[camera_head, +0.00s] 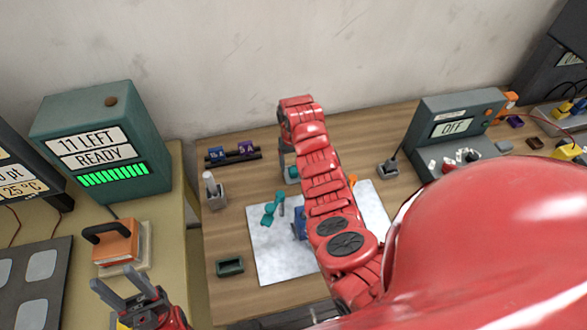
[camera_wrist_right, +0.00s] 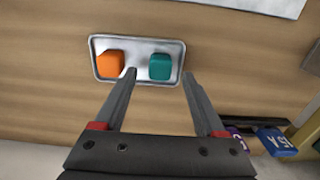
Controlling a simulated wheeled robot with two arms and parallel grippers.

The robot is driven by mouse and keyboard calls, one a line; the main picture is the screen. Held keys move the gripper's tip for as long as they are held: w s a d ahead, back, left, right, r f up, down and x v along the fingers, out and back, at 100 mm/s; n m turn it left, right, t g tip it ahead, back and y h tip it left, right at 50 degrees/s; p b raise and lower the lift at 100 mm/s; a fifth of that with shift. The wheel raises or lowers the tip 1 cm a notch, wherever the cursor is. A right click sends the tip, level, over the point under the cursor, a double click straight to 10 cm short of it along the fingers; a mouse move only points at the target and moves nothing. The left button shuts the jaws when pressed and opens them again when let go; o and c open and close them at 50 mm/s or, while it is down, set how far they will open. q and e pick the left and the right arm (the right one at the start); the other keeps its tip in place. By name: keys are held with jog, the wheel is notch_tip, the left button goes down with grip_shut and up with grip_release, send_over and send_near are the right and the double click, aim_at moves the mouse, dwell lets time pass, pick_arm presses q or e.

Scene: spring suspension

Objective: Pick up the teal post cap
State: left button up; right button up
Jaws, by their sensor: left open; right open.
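The teal post cap (camera_wrist_right: 160,66) is a small rounded block on the right side of a shallow metal tray (camera_wrist_right: 112,80) in the right wrist view. An orange cap (camera_wrist_right: 110,62) lies on the tray's left side. My right gripper (camera_wrist_right: 160,74) is open; its fingertips appear to either side of the teal cap, and I cannot tell their height above it. In the head view, a bit of teal (camera_head: 292,172) shows below my right gripper (camera_head: 286,155), and my arm hides most of the tray. My left gripper (camera_head: 117,279) is open and empty at lower left.
A grey mat (camera_head: 270,262) on the wooden table holds a teal part (camera_head: 271,212) and a blue part (camera_head: 299,224). A rack with blue and purple blocks (camera_head: 232,154) stands at back left. A green tray (camera_head: 229,266) sits front left; the OFF machine (camera_head: 455,125) is right.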

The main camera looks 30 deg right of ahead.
jog(key=shift+f, duration=0.85)
grip_shut()
